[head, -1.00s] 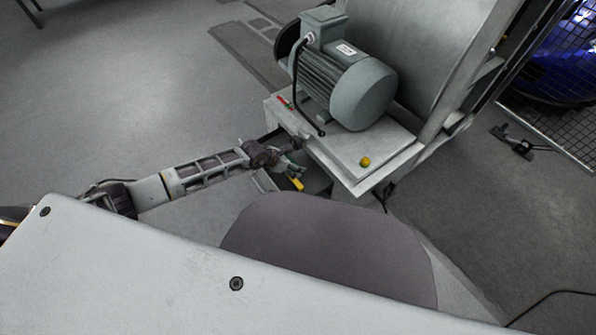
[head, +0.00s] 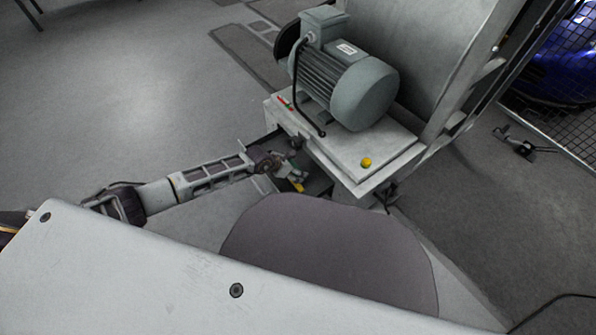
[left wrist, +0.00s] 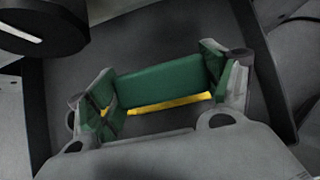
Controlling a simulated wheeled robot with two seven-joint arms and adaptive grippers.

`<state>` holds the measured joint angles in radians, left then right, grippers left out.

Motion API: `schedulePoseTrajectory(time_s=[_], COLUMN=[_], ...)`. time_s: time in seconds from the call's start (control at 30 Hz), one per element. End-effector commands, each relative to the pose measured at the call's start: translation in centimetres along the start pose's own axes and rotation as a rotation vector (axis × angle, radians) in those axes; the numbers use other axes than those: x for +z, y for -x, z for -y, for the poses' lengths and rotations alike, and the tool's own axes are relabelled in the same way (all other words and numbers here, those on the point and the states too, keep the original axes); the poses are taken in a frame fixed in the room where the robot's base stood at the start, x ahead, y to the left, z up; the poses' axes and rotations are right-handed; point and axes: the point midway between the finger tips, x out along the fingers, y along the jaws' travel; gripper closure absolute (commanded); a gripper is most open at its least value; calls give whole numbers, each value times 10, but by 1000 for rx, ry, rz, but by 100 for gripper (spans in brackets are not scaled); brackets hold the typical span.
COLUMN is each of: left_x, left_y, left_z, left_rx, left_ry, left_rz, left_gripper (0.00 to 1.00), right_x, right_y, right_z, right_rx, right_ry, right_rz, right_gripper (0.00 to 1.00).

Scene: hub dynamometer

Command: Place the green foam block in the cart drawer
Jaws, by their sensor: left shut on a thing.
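My left gripper (head: 290,172) is shut on the green foam block (left wrist: 160,79), which spans between its two fingers in the left wrist view. A yellow strip (left wrist: 170,103) shows along the block's near side. In the left wrist view the block is over the dark inside of the cart drawer (left wrist: 62,75), whose walls surround it; I cannot tell whether it touches the floor. In the head view the open drawer (head: 319,183) is below the bench edge, and the gripper hides most of the block. My right gripper is not in view.
A grey motor (head: 345,80) stands on the light bench top (head: 345,150) just above the drawer. A yellow knob (head: 366,162) is at the bench's near corner. A dark rounded panel (head: 325,250) lies in front. Open floor (head: 150,110) is to the left.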

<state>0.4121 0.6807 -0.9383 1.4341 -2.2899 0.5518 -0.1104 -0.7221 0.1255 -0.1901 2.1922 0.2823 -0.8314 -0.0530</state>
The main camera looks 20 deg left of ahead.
Motion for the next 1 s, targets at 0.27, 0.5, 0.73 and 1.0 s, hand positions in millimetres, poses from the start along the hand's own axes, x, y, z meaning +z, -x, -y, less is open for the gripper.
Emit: schedulePoseTrajectory(time_s=[0.27,0.5,0.73,1.0], left_x=[1,4,8,5], left_y=[-11,-13,-16,-22], left_z=[0,0,0,0], left_rx=[-1,-1,0,0], left_ry=[-2,-1,-1,0], left_rz=[-57,-142,-224,-304], left_gripper=[39,39,39,39], right_x=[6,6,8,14], right_y=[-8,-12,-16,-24], right_z=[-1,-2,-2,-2], right_rx=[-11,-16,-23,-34], right_ry=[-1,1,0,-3], right_rz=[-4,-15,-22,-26], right_gripper=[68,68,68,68])
